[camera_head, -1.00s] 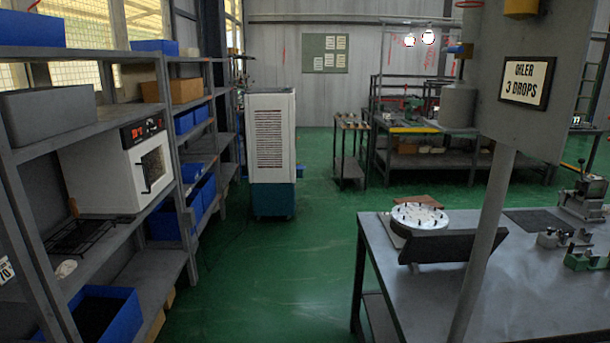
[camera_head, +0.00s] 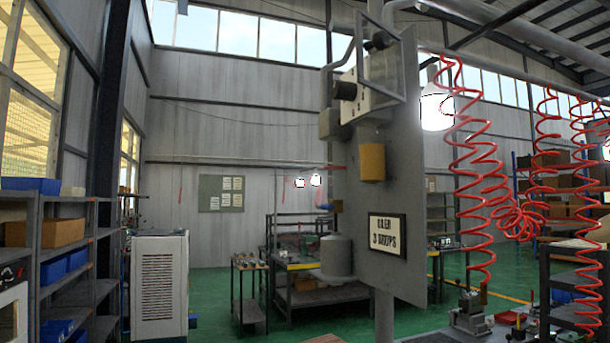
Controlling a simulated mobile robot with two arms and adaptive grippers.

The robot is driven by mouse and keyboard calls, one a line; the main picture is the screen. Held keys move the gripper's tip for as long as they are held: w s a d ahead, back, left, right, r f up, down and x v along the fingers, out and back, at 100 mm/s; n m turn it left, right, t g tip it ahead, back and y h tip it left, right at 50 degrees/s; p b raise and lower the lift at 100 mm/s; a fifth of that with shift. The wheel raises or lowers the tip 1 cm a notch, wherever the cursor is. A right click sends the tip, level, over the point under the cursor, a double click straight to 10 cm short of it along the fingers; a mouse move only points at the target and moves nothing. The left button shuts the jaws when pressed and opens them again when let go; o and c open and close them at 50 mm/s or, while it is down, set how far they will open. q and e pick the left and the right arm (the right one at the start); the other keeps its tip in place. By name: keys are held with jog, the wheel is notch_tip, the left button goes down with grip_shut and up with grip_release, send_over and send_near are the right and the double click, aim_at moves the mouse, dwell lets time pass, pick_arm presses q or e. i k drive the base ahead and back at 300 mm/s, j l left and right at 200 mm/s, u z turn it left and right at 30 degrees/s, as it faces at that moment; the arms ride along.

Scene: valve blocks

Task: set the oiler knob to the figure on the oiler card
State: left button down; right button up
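The oiler card (camera_head: 387,235) is a framed white plate on the grey panel (camera_head: 410,180); it reads "OILER 3 DROPS", clearer in the earlier frame. On the panel's left side sit a black knob-like part (camera_head: 345,90) on a white plate (camera_head: 365,103), and another dark round part (camera_head: 379,41) above it. A grey round vessel (camera_head: 337,256) is at the panel's lower left. I cannot tell which part is the oiler knob, nor any figure on it. Neither gripper shows.
Red coiled air hoses (camera_head: 470,170) hang right of the panel. A white cabinet (camera_head: 159,285) and shelves (camera_head: 70,260) stand at the left. Green floor (camera_head: 215,300) is open between the cabinet and a small table (camera_head: 249,290).

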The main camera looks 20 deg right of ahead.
aim_at(341, 90)
jog(key=i+j+z, duration=0.15)
jog(key=z, duration=0.35)
jog(key=i+j+z, duration=0.15)
jog(key=z, duration=0.3)
jog(key=j+z, duration=0.35)
jog(key=z, duration=0.15)
